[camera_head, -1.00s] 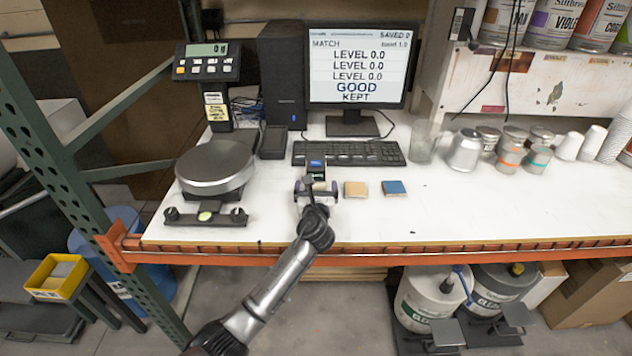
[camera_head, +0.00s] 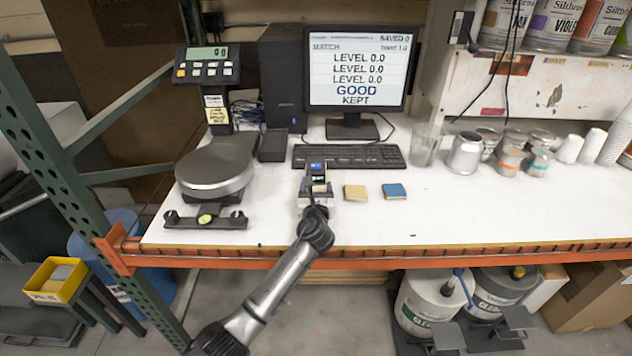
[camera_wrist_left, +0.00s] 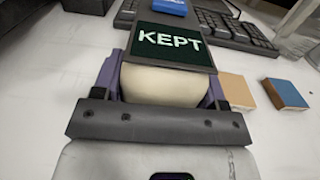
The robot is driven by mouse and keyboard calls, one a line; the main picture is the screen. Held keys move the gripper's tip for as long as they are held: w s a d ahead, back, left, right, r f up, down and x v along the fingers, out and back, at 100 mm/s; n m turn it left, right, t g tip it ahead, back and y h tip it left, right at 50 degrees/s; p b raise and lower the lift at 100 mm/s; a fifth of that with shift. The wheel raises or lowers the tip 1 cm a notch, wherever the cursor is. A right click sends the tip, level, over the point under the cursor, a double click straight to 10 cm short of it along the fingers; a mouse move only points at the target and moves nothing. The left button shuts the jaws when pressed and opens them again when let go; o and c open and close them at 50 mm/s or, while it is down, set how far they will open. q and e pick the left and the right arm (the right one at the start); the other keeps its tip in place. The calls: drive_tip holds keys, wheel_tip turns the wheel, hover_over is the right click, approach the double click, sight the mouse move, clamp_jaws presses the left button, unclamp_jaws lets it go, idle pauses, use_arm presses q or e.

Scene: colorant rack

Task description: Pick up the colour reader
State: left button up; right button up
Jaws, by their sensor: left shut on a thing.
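The colour reader (camera_head: 317,178) is a small pale device with a dark screen, in front of the keyboard on the white bench. In the left wrist view the colour reader (camera_wrist_left: 170,85) has a cream body, and its screen reads "KEPT". My left gripper (camera_head: 315,190) is shut on it, with purple-grey fingers on both sides of the body in the left wrist view (camera_wrist_left: 163,80). I cannot tell whether the reader's underside is clear of the bench. My right gripper is not in view.
A tan block (camera_head: 356,192) and a blue-topped block (camera_head: 394,190) lie just right of the reader. The keyboard (camera_head: 348,156) and monitor (camera_head: 355,70) stand behind. A round scale (camera_head: 215,168) is at left. Cans (camera_head: 465,153) and cups stand at right. The front right bench is clear.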

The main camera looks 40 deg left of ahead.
sight(318, 180)
use_arm(q)
drive_tip(key=shift+r, duration=0.1)
drive_tip(key=c, duration=0.4)
drive_tip(key=shift+r, duration=0.5)
drive_tip(key=r+p, duration=0.1)
drive_tip(key=r, duration=0.1)
drive_tip(key=r+p, duration=0.1)
drive_tip(key=r, duration=0.1)
drive_tip(key=shift+d, duration=0.4)
drive_tip(key=d+r+p, duration=0.3)
drive_tip(key=d+r, duration=0.3)
drive_tip(key=d, duration=0.4)
drive_tip(key=s+d+f+m+t+h+b, duration=0.1)
drive_tip(key=s+d+h, duration=0.4)
drive_tip(key=s, duration=0.5)
drive_tip(key=s+d+f+m+t+h+b, duration=0.1)
drive_tip(key=s+d+m+t+h, duration=0.1)
drive_tip(key=s+d+m+h, duration=0.4)
drive_tip(key=s+d, duration=0.1)
drive_tip(key=s, duration=0.4)
drive_tip(key=shift+f+m+t+b, duration=0.25)
drive_tip(key=shift+m+t+b, duration=0.05)
drive_tip(key=shift+t, duration=0.1)
